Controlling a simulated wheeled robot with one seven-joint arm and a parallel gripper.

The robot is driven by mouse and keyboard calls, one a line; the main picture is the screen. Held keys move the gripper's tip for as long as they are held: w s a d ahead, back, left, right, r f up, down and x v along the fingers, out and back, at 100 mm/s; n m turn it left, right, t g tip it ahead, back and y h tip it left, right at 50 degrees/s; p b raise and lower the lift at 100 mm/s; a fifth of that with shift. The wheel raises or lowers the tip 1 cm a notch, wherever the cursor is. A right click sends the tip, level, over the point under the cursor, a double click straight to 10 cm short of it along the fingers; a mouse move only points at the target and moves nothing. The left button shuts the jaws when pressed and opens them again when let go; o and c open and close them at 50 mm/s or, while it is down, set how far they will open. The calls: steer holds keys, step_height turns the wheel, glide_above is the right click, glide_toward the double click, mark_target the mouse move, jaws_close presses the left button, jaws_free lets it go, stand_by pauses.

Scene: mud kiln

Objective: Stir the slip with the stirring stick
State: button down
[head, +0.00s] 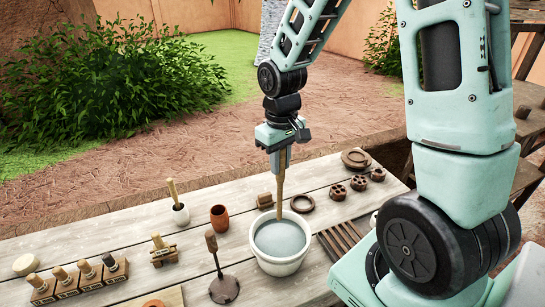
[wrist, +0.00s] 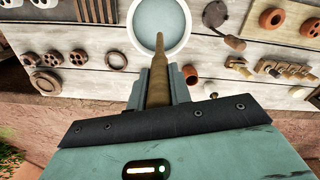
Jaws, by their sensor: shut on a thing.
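A wooden stirring stick (head: 281,185) is held nearly upright in my gripper (head: 280,160), which is shut on its upper part. The stick reaches down to the white bowl (head: 279,268) of grey slip (head: 279,238), its lower end at the far inner side of the bowl. How deep the tip sits in the slip cannot be told. In the wrist view the stick (wrist: 158,85) runs from between my gripper's fingers (wrist: 158,85) toward the bowl (wrist: 187,45), with its tip over the slip (wrist: 155,17).
A row of stamps (head: 80,282) is at the front left. Dark slats (head: 340,240), a ring (head: 303,204) and perforated discs (head: 338,192) lie right and behind.

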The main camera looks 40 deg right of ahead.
mark_target(280, 203)
steer(key=shift+s+d+f, duration=0.1)
steer(key=shift+s, duration=0.2)
step_height(280, 203, down, 14)
steer(key=b, duration=1.1)
steer(key=shift+w+r, duration=0.1)
steer(key=shift+r, duration=0.1)
